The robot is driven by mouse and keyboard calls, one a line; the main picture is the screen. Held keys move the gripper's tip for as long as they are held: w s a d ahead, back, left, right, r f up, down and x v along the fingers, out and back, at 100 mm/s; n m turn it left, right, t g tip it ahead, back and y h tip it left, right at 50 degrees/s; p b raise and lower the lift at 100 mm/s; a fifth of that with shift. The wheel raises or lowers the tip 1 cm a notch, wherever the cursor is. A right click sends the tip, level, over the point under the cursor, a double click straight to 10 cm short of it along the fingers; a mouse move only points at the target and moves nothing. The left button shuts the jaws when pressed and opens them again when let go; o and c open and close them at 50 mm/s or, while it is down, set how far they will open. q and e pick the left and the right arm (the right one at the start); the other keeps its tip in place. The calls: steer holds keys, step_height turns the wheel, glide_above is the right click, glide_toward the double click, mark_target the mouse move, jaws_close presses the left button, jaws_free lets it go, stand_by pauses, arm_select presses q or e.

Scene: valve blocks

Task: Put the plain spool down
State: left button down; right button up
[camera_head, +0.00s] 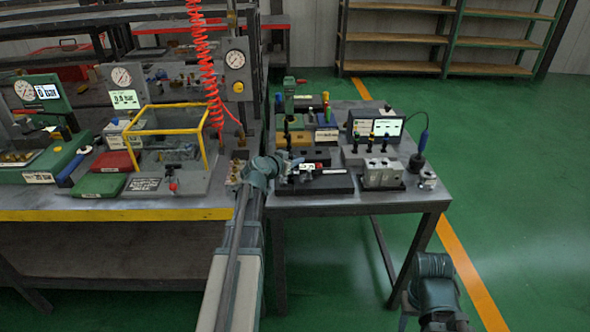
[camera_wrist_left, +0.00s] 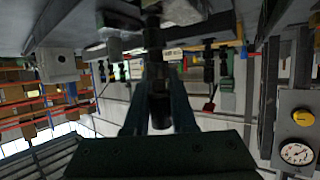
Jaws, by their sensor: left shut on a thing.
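My left gripper (camera_head: 287,168) is over the front of the small grey table, above a dark block (camera_head: 315,185). In the left wrist view its two fingers (camera_wrist_left: 158,100) are shut on a dark cylindrical piece, the plain spool (camera_wrist_left: 161,108). In the head view the spool is too small and too covered by the gripper to make out. I cannot tell whether it touches anything below. Part of my right arm shows at the bottom right, but its fingers do not show.
A grey valve block (camera_head: 381,173) and a small round part (camera_head: 427,179) stand right of the gripper. A lit display (camera_head: 387,127) and several dark upright pieces stand behind. A long bench (camera_head: 110,213) with gauges and a yellow-framed box (camera_head: 165,133) is at left.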

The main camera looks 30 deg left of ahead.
arm_select(q)
steer(key=shift+f, duration=0.75)
arm_select(e)
steer(key=shift+f, duration=0.75)
arm_select(q)
steer(key=shift+b, duration=0.3)
steer(key=shift+f, duration=0.2)
steer(key=c, duration=0.7)
jaws_free()
steer(key=shift+c, duration=0.2)
arm_select(e)
steer(key=shift+f, duration=0.15)
arm_select(q)
steer(key=shift+r, duration=0.15)
steer(key=shift+s+r, duration=0.15)
steer(key=shift+r, duration=0.05)
steer(key=p+v, duration=0.4)
steer(key=v, duration=0.7)
steer(key=shift+s+p, duration=0.3)
steer(key=shift+p, duration=0.05)
arm_select(e)
step_height(320, 180, up, 5)
steer(key=shift+f, duration=0.1)
